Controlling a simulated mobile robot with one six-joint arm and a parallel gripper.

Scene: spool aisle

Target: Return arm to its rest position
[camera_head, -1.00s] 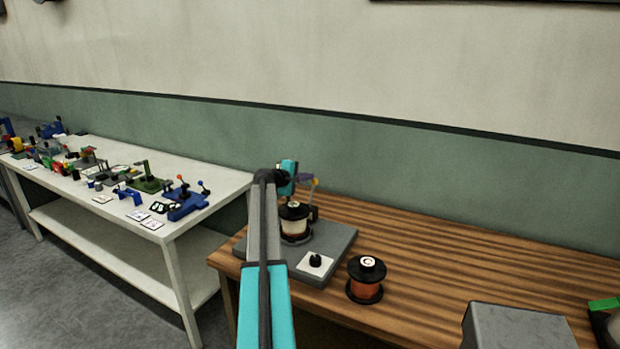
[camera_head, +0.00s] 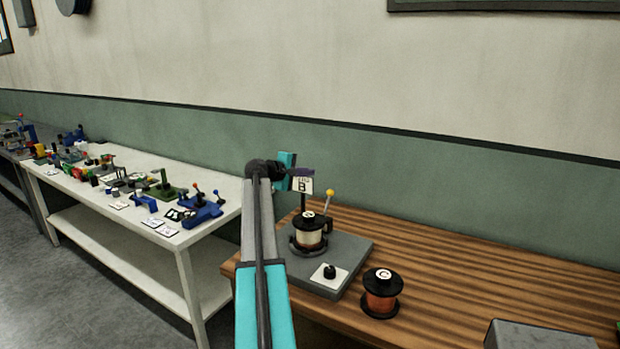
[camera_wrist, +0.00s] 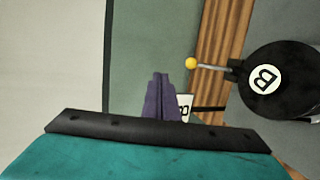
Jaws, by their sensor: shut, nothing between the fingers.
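My gripper (camera_head: 312,172) is in the air above the back of the grey winding stand (camera_head: 350,262), in front of a small sign marked B (camera_head: 302,186). In the wrist view, its purple fingers (camera_wrist: 158,78) are together with nothing between them. A black-flanged spool with pale winding (camera_head: 308,240) sits upright on the stand. Its black top, marked B (camera_wrist: 275,80), shows at the right of the wrist view, apart from the fingers. A lever with a yellow knob (camera_head: 329,193) stands beside the spool; the knob also shows in the wrist view (camera_wrist: 191,63).
A black spool with orange winding, marked C (camera_head: 381,300), stands on the wooden table (camera_head: 450,275) right of the stand. A grey box (camera_head: 535,336) is at the front right. A white table (camera_head: 205,238) with several small devices is at left. The wall is behind.

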